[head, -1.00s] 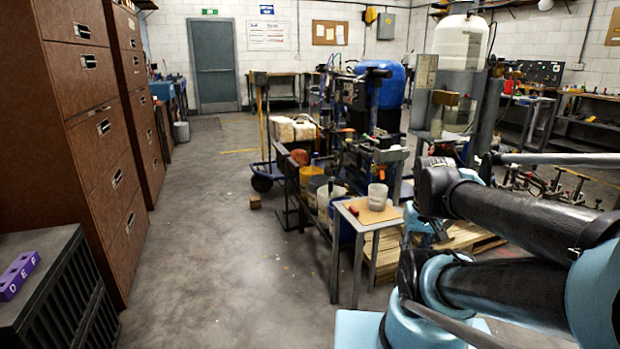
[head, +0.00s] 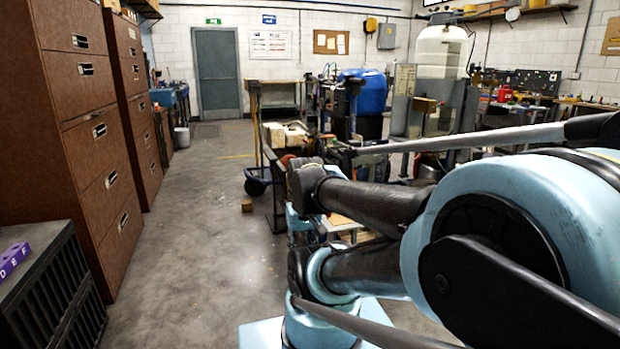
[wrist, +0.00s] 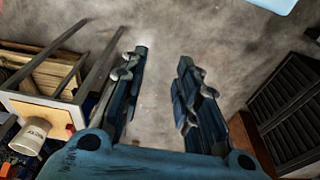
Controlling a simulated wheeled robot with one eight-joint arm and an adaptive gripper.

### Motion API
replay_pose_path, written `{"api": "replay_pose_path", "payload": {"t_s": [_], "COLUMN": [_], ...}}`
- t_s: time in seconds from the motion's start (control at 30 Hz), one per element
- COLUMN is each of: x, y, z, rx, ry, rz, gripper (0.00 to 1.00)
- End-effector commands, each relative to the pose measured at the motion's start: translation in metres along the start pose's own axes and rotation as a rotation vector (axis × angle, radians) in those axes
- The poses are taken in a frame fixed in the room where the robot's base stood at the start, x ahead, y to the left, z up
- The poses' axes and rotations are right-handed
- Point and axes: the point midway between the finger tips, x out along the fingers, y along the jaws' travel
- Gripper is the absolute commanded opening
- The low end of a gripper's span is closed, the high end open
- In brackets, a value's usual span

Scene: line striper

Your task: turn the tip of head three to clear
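My gripper (wrist: 162,58) shows in the wrist view. Its two dark fingers are well apart, with only bare concrete floor seen between them. My gripper is hard to make out in the head view, where my arm covers much of the right half. A cluttered wheeled machine or cart (head: 345,105) stands beyond my arm in the head view, its lower part hidden. I cannot make out head three or its tip in either view.
A small wooden-topped stand (head: 340,222) is partly behind my arm; a cup (wrist: 30,137) shows at left in the wrist view. Brown drawer cabinets (head: 85,130) line the left. A purple lettered block (head: 13,258) sits on a dark slatted crate (head: 55,295).

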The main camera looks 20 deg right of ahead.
Motion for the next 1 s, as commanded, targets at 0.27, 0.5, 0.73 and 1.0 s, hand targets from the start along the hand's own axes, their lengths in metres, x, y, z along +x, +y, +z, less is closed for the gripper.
{"api": "replay_pose_path", "payload": {"t_s": [0.27, 0.5, 0.73, 1.0], "x": [-0.004, -0.014, -0.029, -0.042], "y": [0.000, 0.011, 0.048, 0.088], "z": [0.003, -0.013, -0.054, -0.108], "rx": [-0.002, -0.095, -0.287, -0.511], "ry": [0.006, -0.005, -0.057, -0.151], "rz": [0.002, 0.075, 0.227, 0.403], "gripper": [0.29, 0.29, 0.29, 0.29]}}
